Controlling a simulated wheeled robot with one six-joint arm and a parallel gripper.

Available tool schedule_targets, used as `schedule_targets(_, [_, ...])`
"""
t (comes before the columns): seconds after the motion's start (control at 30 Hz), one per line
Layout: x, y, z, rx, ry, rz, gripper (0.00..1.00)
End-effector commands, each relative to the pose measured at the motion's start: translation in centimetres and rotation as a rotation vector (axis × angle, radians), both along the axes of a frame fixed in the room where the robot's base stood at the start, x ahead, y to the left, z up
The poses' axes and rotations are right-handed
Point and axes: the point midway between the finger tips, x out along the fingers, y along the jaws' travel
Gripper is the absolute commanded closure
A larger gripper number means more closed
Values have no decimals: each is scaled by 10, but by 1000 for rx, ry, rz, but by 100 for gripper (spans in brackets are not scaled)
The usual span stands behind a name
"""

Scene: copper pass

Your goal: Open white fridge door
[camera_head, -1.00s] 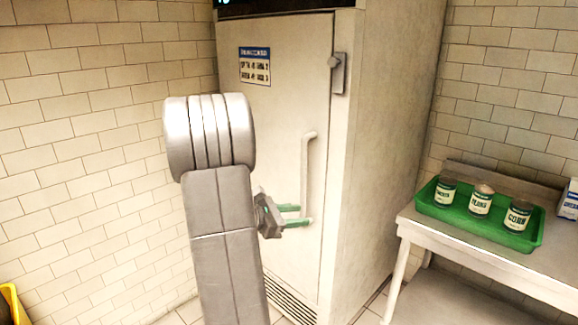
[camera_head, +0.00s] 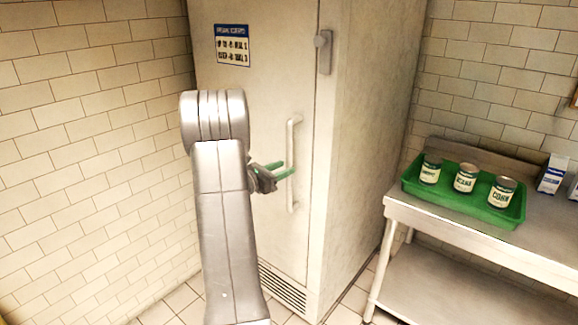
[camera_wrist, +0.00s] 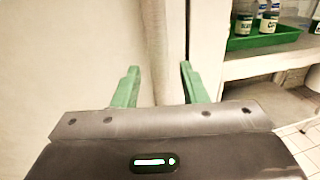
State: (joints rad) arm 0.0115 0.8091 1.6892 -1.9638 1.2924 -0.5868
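The white fridge door (camera_head: 265,100) is shut, with a blue-and-white notice on its upper part. Its vertical handle (camera_head: 293,185) is on the right side of the door. My gripper (camera_head: 287,167) is beside the handle at about mid-height, its green fingers pointing right toward it. In the wrist view my gripper (camera_wrist: 160,68) is open, and a pale upright bar, apparently the handle (camera_wrist: 168,45), shows between the two fingers. I cannot tell whether the fingers touch it.
A metal table (camera_head: 480,236) stands right of the fridge, with a green tray (camera_head: 500,218) of several cans on it. A tiled wall (camera_head: 90,150) closes the left side. Floor shows in front of the fridge.

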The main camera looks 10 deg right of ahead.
Motion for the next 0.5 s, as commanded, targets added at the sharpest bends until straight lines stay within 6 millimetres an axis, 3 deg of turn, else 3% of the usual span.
schedule_targets(0.2, [12, -24, 0, 1, 0, -1, 61])
schedule_targets(0.5, [14, -28, 0, 0, 1, 1, 61])
